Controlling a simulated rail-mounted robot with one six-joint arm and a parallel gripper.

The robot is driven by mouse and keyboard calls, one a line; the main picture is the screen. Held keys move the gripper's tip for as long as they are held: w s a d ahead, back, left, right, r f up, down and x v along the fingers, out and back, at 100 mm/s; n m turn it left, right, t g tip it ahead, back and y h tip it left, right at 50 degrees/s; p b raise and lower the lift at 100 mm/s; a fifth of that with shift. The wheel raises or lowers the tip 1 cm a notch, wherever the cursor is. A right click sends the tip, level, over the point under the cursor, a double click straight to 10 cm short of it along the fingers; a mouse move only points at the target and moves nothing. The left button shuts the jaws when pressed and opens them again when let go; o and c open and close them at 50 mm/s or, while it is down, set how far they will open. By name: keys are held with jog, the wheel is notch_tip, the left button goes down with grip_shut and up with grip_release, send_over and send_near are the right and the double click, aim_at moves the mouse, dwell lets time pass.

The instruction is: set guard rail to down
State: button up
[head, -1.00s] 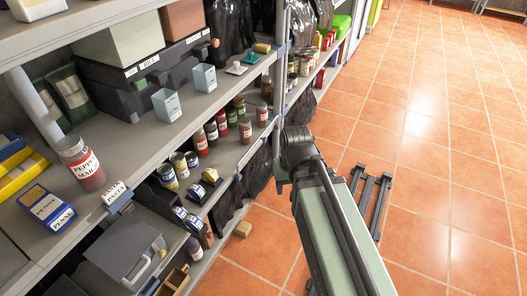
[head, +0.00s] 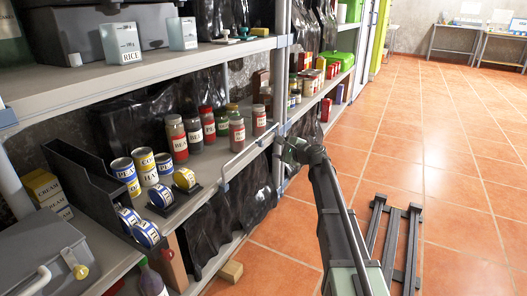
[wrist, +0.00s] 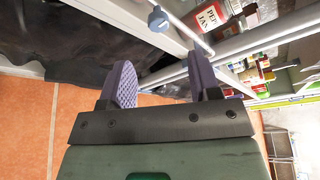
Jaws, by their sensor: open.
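The guard rail (head: 248,150) is a thin pale bar along the front edge of the middle shelf. It stands a little above the edge, in front of several jars. In the wrist view the rail (wrist: 188,27) slants across the top, with a blue-grey knob (wrist: 158,19) at its end. My gripper (wrist: 162,80) is open with two purple ridged fingers and nothing between them. The rail lies beyond the fingertips, apart from them. In the head view my gripper is at the shelf front, just right of the rail; its fingers are not clear there.
A dark open bin (head: 90,185) is to the left. Black sheeting (head: 215,215) hangs below the shelf. A dark rail track (head: 390,240) lies on the tiled floor, which is clear to the right.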

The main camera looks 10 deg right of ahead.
aim_at(263, 144)
jog(key=b+x, duration=0.2)
jog(key=x, duration=0.8)
jog(key=shift+f, duration=0.1)
jog(key=shift+w+a, duration=0.3)
jog(key=shift+c, duration=0.2)
grip_shut()
